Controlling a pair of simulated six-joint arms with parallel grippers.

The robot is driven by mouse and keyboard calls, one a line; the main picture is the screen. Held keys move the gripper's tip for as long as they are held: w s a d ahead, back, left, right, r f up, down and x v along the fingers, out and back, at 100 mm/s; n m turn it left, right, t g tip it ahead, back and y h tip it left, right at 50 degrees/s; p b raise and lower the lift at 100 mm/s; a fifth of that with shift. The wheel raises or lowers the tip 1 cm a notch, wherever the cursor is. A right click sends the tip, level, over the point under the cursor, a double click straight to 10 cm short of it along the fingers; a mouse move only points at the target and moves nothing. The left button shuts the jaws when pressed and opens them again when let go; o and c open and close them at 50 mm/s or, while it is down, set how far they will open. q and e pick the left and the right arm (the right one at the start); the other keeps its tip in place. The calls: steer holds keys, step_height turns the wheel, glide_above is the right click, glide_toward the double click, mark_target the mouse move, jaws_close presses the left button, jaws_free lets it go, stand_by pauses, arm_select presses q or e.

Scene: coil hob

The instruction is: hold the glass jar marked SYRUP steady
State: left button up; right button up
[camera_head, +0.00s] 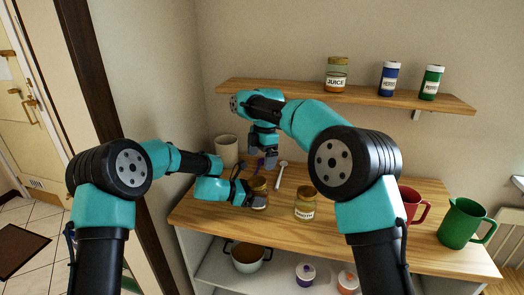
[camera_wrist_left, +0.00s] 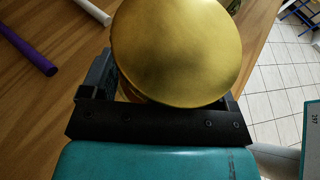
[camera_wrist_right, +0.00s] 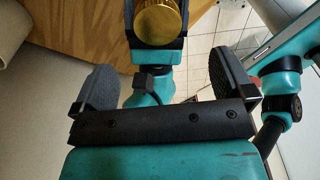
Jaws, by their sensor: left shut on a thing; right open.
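A glass jar with a gold lid (camera_head: 259,184) stands on the wooden counter, and my left gripper (camera_head: 251,195) is shut on it from the left. Its round lid (camera_wrist_left: 178,50) fills the middle of the left wrist view; its label cannot be read. My right gripper (camera_head: 262,157) is open and empty, pointing down above and behind the held jar. The right wrist view shows the gold lid (camera_wrist_right: 158,20) at the top, beyond its spread fingers. Another gold-lidded jar (camera_head: 306,205) stands to the right, its label too small to read surely.
A white spoon (camera_head: 281,175), a purple-handled utensil (camera_head: 259,165) and a cream canister (camera_head: 227,151) are at the back left. Red (camera_head: 413,204) and green (camera_head: 463,222) jugs stand at the right. The wall shelf (camera_head: 300,92) holds a JUICE jar (camera_head: 337,75) and two small jars.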

mark_target(258, 181)
steer(key=f, duration=0.6)
steer(key=a+f, duration=0.1)
steer(key=f, duration=0.2)
steer(key=shift+s+f, duration=0.15)
steer(key=shift+s, duration=0.15)
steer(key=c, duration=1.1)
steer(key=o, duration=1)
steer(key=shift+s+a+r, duration=0.1)
steer(key=shift+r, duration=2.2)
